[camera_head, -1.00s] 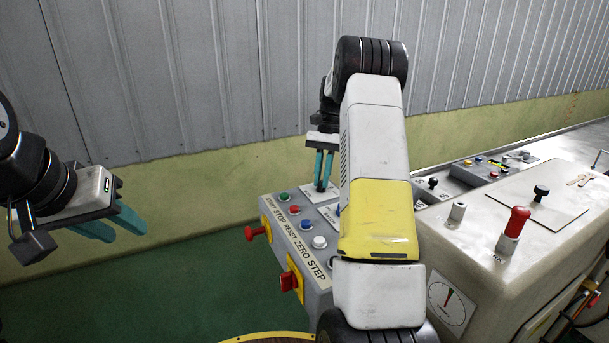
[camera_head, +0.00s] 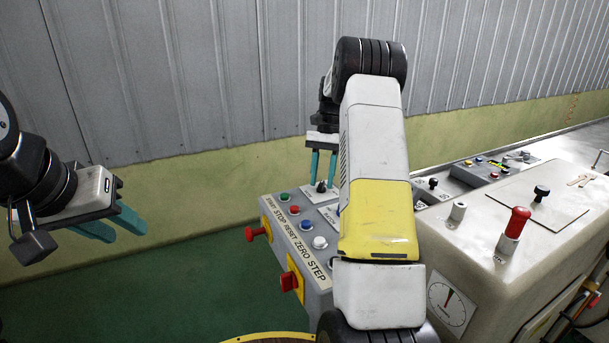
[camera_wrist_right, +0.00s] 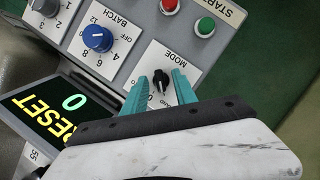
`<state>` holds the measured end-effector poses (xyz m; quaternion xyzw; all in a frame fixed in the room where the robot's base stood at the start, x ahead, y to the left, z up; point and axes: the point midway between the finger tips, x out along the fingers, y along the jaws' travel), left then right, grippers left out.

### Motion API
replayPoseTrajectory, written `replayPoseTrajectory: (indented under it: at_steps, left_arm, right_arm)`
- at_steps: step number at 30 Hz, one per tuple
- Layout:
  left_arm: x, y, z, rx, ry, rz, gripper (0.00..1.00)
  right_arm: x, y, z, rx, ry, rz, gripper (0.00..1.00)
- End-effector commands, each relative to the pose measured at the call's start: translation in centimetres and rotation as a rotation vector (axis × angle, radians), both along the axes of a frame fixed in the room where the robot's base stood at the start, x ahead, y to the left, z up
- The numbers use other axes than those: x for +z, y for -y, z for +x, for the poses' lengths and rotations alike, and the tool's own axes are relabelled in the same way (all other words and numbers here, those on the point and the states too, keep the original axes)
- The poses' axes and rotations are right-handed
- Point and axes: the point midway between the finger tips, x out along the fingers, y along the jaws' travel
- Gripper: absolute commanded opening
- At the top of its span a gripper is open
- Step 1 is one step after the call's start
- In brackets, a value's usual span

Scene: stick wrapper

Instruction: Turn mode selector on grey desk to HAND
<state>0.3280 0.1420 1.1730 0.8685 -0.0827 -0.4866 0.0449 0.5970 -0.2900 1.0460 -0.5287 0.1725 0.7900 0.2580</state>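The mode selector is a small black knob (camera_wrist_right: 160,80) on a white plate marked MODE (camera_wrist_right: 168,60), on the grey desk (camera_wrist_right: 118,75). It also shows in the head view as a dark knob (camera_head: 320,187) on the desk's top. A pale mark on it points towards the bottom of the wrist view; the plate's position labels are partly covered by my fingers. My right gripper (camera_wrist_right: 160,74) is open, its teal fingers on either side of the knob in the wrist view. In the head view, its fingertips (camera_head: 322,180) are just above the knob. My left gripper (camera_head: 120,228) is open and empty, away from the desk.
Green and red buttons (camera_wrist_right: 204,26) and a blue BATCH knob (camera_wrist_right: 98,38) sit near the selector. Red handles (camera_head: 289,281) stick out of the desk's front. A large pale machine (camera_head: 480,270) stands to the right.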

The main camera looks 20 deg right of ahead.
Motion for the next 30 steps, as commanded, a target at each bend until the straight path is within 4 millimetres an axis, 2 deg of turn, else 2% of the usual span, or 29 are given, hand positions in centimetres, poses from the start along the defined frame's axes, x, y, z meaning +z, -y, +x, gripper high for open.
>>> replayPoseTrajectory:
  at_steps: [5, 12, 18, 30]
  left_arm:
    - [0.0, 0.0, 0.0, 0.0, 0.0, 0.0, 0.36]
    - [0.0, 0.0, 0.0, 0.0, 0.0, 0.0, 0.36]
    - [0.0, 0.0, 0.0, 0.0, 0.0, 0.0, 0.36]
    - [0.0, 0.0, 0.0, 0.0, 0.0, 0.0, 0.36]
  right_arm:
    - [0.9, 0.2, 0.4, 0.0, 0.002, 0.0, 0.34]
    - [4.7, 1.2, 1.7, 0.0, 0.003, -0.001, 0.34]
    - [6.7, 1.7, 2.3, 0.0, 0.002, -0.001, 0.34]
    - [7.2, 1.8, 2.4, 0.0, 0.0, 0.0, 0.34]
